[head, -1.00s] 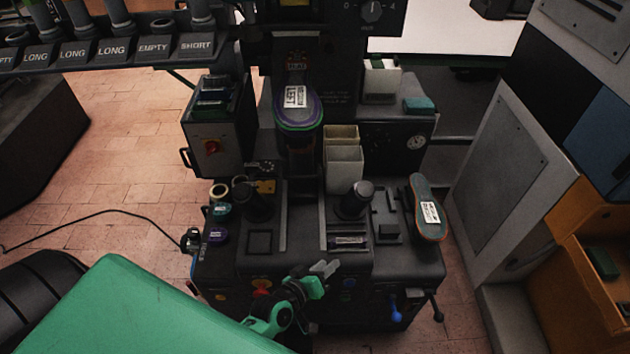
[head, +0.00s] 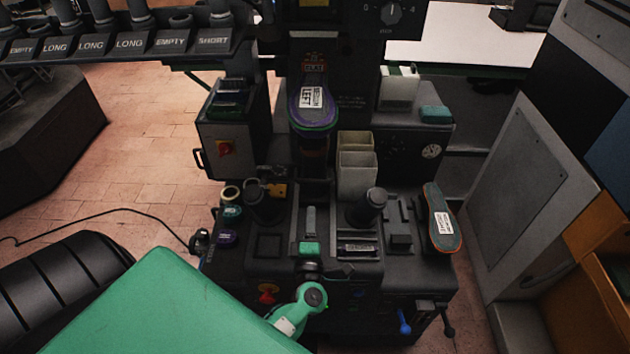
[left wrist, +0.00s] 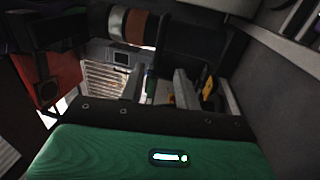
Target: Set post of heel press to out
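The heel press (head: 330,285) is the dark machine in the middle of the head view. A sole with a purple and green edge, labelled MEDIUM LEFT (head: 313,98), sits on its central upright post (head: 313,155). My left gripper (head: 310,218) is over the front deck, below the post in the picture, pointing toward it. In the left wrist view its two grey fingers (left wrist: 159,85) stand apart with nothing clearly held between them. Whether they touch the press is unclear. My right gripper is not in view.
Two dark round knobs (head: 257,202) (head: 372,203) flank the deck's middle. Pale bins (head: 357,175) stand right of the post. Another sole (head: 442,222) lies at the right edge. A grey cabinet (head: 535,180) is at right.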

